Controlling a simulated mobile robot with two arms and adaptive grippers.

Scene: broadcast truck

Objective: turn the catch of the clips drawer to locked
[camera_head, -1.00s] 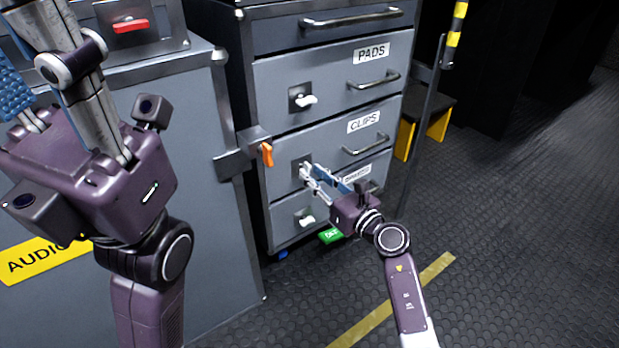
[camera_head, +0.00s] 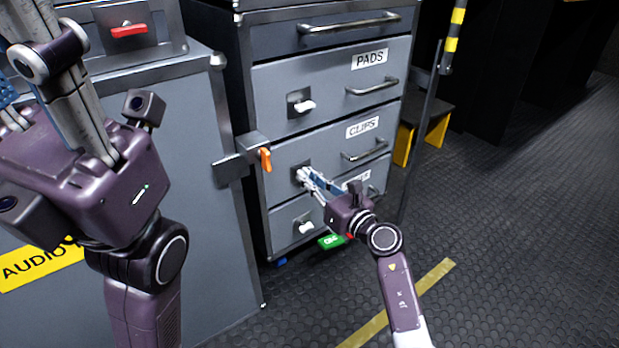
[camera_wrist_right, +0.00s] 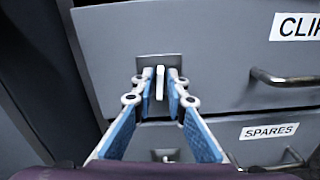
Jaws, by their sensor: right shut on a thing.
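The clips drawer (camera_head: 338,152) is grey, labelled CLIPS, and closed in the cabinet. Its catch is a small white lever (camera_wrist_right: 160,82) on a dark square plate, standing upright in the right wrist view. My right gripper (camera_head: 304,176) is at this catch. In the right wrist view its fingertips (camera_wrist_right: 161,90) are shut on the lever, one on each side. In the head view the fingertips mostly hide the lever. My left gripper (camera_head: 62,105) is large at the left edge, away from the drawer; its fingertips are out of frame.
The pads drawer (camera_head: 330,85) above has its own white catch (camera_head: 304,106). The spares drawer (camera_wrist_right: 265,148) is below. An orange lever (camera_head: 265,159) sticks out on the cabinet's left edge. A grey case (camera_head: 205,260) stands at the left. The floor at the right is open.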

